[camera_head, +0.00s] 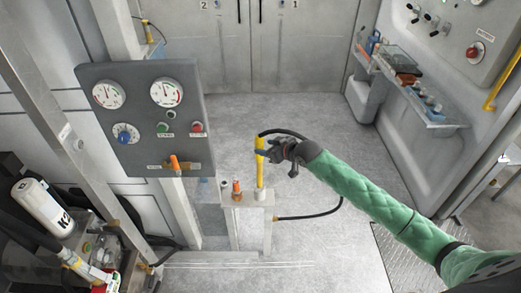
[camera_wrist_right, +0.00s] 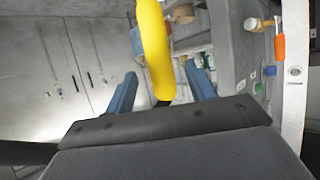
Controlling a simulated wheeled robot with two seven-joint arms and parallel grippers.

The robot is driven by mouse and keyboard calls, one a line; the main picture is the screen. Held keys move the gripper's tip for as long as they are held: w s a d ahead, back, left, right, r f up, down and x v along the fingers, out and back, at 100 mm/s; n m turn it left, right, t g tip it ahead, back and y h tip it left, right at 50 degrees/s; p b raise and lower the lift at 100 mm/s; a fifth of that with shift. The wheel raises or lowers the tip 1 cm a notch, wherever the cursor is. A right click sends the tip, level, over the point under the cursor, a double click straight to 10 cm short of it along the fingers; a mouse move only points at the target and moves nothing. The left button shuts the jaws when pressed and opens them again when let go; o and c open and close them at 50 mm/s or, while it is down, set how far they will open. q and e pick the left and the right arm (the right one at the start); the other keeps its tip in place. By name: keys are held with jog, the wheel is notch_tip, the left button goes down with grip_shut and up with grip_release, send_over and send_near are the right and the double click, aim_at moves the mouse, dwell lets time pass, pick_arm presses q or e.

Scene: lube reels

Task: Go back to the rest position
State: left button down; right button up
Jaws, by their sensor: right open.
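My right gripper (camera_head: 268,154) reaches in from the right on the green-sleeved arm, beside the upper part of a yellow lube handle (camera_head: 260,165). The handle stands upright on a grey post (camera_head: 248,215), with a black hose curving from its top. In the right wrist view, the blue fingers of my right gripper (camera_wrist_right: 160,76) are spread apart. The yellow handle (camera_wrist_right: 152,40) shows between them, with a gap on each side. Whether the palm touches it cannot be told. My left gripper is out of view.
An orange-capped fitting (camera_head: 237,187) stands on the same post, left of the handle. A gauge panel (camera_head: 145,115) is at the left. A side shelf (camera_head: 410,95) with tools is at the right. The grey floor (camera_head: 300,115) behind is open.

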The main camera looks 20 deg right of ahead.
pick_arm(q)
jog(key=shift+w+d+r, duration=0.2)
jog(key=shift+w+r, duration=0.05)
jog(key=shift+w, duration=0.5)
pick_arm(e)
jog(key=shift+v, duration=0.75)
